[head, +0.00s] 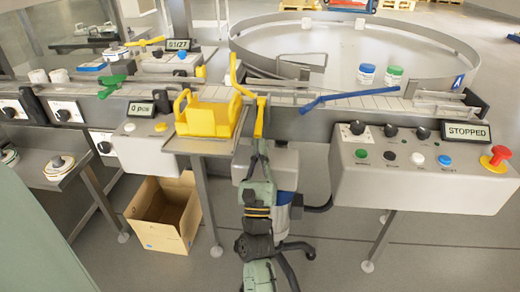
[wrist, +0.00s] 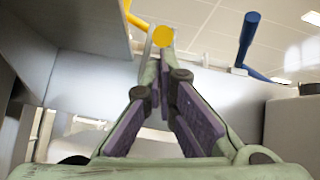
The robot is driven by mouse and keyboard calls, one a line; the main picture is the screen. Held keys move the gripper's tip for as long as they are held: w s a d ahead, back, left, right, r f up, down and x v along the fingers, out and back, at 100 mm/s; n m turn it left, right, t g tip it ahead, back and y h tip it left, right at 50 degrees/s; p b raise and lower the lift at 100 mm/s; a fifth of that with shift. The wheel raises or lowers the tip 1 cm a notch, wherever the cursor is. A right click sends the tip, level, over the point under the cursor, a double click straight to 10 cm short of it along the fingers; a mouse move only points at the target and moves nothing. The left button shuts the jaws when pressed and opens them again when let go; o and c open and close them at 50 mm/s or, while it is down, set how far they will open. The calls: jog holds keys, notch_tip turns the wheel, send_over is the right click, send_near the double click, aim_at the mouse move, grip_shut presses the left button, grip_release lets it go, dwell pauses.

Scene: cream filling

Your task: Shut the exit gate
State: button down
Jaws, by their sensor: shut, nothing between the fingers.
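My gripper (head: 260,148) is shut and empty in front of the conveyor, pointing up at it. A yellow gate lever (head: 260,118) crosses the conveyor, its handle end right at my fingertips. In the wrist view the lever's round yellow end (wrist: 162,36) shows at the tips of my gripper (wrist: 160,50); I cannot tell whether they touch. A blue gate bar (head: 350,96) lies slanting over the belt to the right, and also shows in the wrist view (wrist: 247,40). A green lever (head: 112,85) is to the left. No label shows which one is the exit gate.
A yellow tray (head: 209,112) stands on a small shelf left of my gripper. A control box (head: 410,180) with a STOPPED display and red knob is at right. A cardboard box (head: 165,212) is on the floor. Two jars (head: 366,74) stand on the round table (head: 300,55).

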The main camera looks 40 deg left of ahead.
aim_at(258, 136)
jog(key=s+r, duration=0.1)
jog(key=r, duration=0.1)
jog(key=s+d+r+p, duration=0.1)
jog(key=r, duration=0.1)
jog(key=s+r, duration=0.1)
jog(key=r, duration=0.1)
jog(key=shift+d+r+p, duration=0.15)
jog(key=shift+d+p, duration=0.25)
jog(key=shift+d+r+p, duration=0.1)
jog(key=shift+r+p, duration=0.8)
jog(key=shift+r, duration=0.4)
jog(key=shift+s, duration=0.1)
